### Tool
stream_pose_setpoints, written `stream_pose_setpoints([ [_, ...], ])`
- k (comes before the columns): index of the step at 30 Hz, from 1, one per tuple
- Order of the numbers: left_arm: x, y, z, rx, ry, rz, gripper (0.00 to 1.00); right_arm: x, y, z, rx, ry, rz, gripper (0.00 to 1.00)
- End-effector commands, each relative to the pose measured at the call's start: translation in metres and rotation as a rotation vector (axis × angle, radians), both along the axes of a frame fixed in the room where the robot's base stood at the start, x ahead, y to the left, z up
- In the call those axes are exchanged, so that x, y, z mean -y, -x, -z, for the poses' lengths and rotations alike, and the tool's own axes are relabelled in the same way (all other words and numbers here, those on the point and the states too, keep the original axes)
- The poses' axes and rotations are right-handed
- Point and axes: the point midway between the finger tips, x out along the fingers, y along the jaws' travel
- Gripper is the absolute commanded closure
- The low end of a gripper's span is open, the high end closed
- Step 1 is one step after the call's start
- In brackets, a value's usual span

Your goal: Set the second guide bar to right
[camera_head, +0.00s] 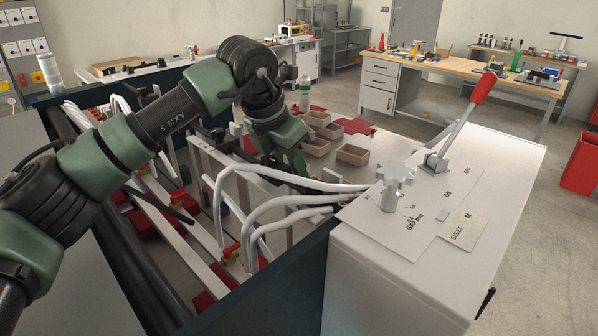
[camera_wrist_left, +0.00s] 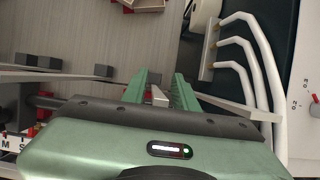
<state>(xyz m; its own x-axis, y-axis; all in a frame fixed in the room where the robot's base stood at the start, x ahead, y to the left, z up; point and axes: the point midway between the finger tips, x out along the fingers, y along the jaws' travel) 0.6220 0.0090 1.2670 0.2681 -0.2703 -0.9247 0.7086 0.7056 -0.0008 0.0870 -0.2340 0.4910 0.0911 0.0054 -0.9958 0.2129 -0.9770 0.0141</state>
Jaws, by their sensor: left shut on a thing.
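My left gripper (camera_head: 300,168) reaches down into the box former from the upper left in the head view. In the left wrist view its two green fingers (camera_wrist_left: 160,92) stand close on both sides of a small pale grey piece (camera_wrist_left: 158,97), which looks like part of a guide bar. A thin grey bar (camera_wrist_left: 60,76) runs from the left towards the fingers. Which guide bar it belongs to cannot be told. Pale long bars (camera_head: 172,222) lie inside the machine in the head view. A letter scale (camera_wrist_left: 14,146) shows at the lower left of the wrist view. My right gripper is not seen.
White hoses (camera_head: 262,185) arch beside the gripper on its right. The white control cabinet (camera_head: 430,230) carries a red-handled lever (camera_head: 468,110) and a card reading SHEET M (camera_head: 467,231). Several small tan boxes (camera_head: 352,155) and a bottle (camera_head: 305,94) stand beyond the gripper.

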Motion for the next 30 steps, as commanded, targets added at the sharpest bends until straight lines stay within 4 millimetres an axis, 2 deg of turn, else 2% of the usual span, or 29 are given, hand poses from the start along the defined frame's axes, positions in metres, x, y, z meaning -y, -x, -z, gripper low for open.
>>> stream_pose_setpoints([
  [3,-0.002,-0.003,-0.004,0.009,0.004,-0.006,1.00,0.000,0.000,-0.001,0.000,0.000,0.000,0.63],
  [4,-0.002,-0.003,-0.004,0.009,0.004,-0.006,0.66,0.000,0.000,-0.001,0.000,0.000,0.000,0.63],
  [17,-0.002,0.000,-0.004,0.005,0.001,-0.003,0.65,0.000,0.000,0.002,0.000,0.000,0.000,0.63],
  [30,-0.020,0.016,-0.065,0.008,0.003,-0.006,0.65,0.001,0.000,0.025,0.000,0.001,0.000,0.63],
])
